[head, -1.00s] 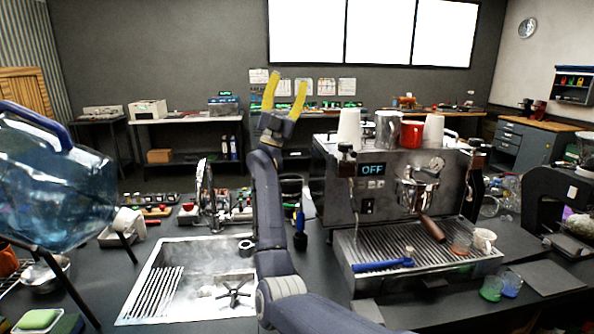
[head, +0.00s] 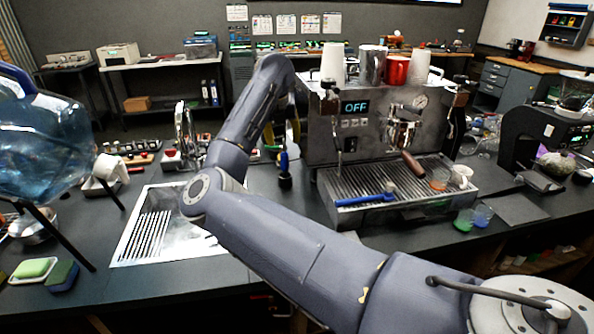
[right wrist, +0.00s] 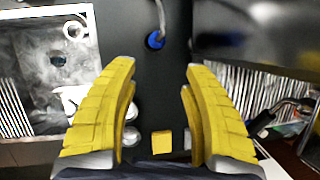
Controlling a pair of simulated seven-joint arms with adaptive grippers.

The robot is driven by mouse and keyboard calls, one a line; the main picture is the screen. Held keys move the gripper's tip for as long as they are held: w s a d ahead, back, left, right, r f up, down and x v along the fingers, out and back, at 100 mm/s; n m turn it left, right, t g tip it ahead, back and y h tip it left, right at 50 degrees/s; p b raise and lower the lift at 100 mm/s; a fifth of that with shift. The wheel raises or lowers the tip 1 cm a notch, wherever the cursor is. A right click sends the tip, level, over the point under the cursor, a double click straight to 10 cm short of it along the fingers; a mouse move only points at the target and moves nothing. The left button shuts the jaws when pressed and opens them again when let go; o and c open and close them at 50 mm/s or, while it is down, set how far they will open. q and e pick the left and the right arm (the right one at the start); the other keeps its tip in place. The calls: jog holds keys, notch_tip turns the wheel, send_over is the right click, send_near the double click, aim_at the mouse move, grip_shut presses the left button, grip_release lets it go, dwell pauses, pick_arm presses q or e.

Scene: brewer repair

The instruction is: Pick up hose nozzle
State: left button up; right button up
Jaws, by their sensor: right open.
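A small upright blue-and-black piece (head: 284,168), which looks like the hose nozzle, stands on the dark counter between the sink and the espresso machine. In the right wrist view a blue round end with a thin grey tube (right wrist: 155,40) shows ahead, between the fingers' lines and beyond their tips. My right gripper (head: 282,134) points down above that spot, its yellow fingers partly hidden behind my forearm. In the right wrist view my right gripper (right wrist: 160,78) is open, with nothing between its fingers. My left gripper is not in view.
The sink (head: 150,225) lies left and the espresso machine (head: 322,140) stands close on the right. A blue-handled brush (head: 365,199) lies on its drip tray. A large water bottle (head: 40,150) is at far left. Bare counter (head: 300,215) lies in front.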

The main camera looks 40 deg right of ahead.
aim_at(284, 153)
jog(key=shift+y, duration=0.4)
jog(key=x, duration=0.7)
jog(key=w+x, duration=0.1)
jog(key=x, duration=0.2)
jog(key=shift+w+d, duration=0.1)
jog(key=shift+d, duration=0.2)
jog(key=shift+x, duration=2.6)
jog(key=shift+c, duration=0.4)
jog(key=shift+t, duration=0.3)
grip_shut()
